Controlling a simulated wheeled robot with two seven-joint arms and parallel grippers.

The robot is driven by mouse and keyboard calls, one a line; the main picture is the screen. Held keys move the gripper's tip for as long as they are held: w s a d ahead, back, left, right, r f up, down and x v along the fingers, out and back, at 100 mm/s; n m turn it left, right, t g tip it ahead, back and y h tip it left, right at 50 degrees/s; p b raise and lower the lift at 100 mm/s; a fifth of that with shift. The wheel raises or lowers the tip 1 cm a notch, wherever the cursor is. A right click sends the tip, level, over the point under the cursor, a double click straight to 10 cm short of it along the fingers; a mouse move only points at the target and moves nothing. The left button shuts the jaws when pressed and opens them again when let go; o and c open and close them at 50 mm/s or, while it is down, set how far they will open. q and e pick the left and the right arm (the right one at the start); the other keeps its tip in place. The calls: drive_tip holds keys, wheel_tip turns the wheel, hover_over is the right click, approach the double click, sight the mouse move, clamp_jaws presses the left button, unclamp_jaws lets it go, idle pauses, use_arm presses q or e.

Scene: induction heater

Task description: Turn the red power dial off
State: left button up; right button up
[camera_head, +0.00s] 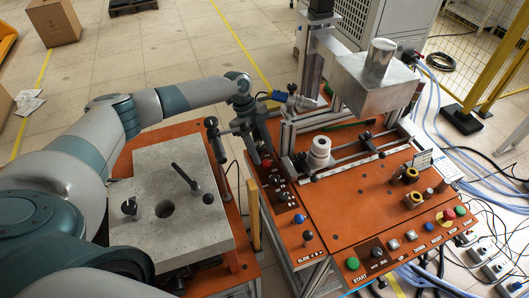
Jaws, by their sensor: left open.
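A red knob on a yellow base (449,214) sits at the right end of the orange front control panel. A small red knob (267,163) shows on the narrow left panel, close to my left gripper; I cannot tell for certain which red control is the power dial. My left gripper (237,144) is open, with its dark fingers spread over the gap between the grey block and the machine's left edge. It appears empty and is far from the front panel's right end. My right gripper is out of view.
The orange machine table (361,206) carries a white cylinder (319,149) and a metal box (372,83) on a post. A grey block (178,224) with rods stands left. Cables lie at right.

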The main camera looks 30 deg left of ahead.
sight(267, 165)
use_arm(q)
drive_tip(key=shift+p+x, duration=0.4)
drive_tip(key=shift+x, duration=1.05)
drive_tip(key=c, duration=1)
drive_tip(key=shift+c, duration=0.2)
drive_tip(key=shift+n, duration=0.4)
drive_tip(key=shift+s+n+t, duration=0.2)
drive_tip(key=shift+n+t, duration=0.4)
drive_tip(key=shift+n, duration=0.5)
drive_tip(key=shift+s+n+t, duration=0.1)
drive_tip(key=shift+n+t, duration=0.8)
drive_tip(key=shift+n, duration=1.4)
